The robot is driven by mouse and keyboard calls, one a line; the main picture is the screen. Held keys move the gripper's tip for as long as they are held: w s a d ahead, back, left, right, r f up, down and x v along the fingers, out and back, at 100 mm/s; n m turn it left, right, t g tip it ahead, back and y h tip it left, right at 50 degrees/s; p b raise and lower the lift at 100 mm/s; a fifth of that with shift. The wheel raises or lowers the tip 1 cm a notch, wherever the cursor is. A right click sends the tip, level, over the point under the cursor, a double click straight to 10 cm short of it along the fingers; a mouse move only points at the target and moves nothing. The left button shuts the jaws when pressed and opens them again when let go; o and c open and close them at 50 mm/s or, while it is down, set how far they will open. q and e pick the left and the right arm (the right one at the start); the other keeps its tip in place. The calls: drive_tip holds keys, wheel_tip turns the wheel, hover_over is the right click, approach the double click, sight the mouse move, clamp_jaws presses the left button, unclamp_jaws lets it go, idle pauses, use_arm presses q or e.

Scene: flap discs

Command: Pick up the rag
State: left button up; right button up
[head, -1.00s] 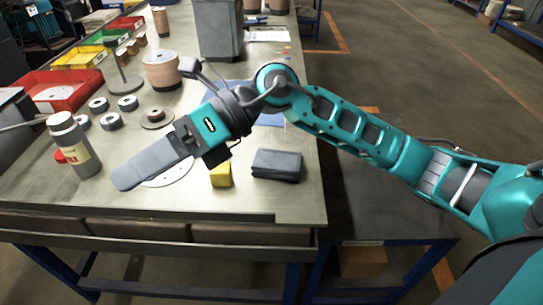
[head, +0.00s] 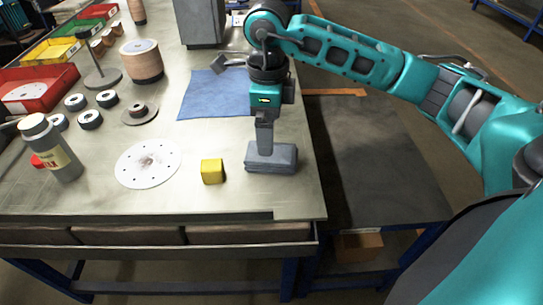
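A dark grey folded rag (head: 284,160) lies flat near the front right corner of the workbench (head: 225,197). My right gripper (head: 264,148) points straight down over it, its fingers reaching the rag's top or just behind it. The fingers line up in this view, so their opening and any grip on the rag do not show. A blue cloth (head: 213,96) lies spread out farther back, partly behind my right arm. My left gripper is out of view.
A yellow block (head: 212,171) stands just left of the rag. A white perforated disc (head: 148,164), a grey bottle (head: 52,147) and several small rings lie farther left. Red (head: 38,90), yellow and green bins line the left edge. The bench's front strip is clear.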

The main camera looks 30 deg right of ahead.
drive_tip(key=f, duration=0.4)
drive_tip(key=s+f, duration=0.1)
drive_tip(key=f, duration=0.1)
drive_tip(key=shift+f, duration=0.2)
drive_tip(key=c, duration=1.1)
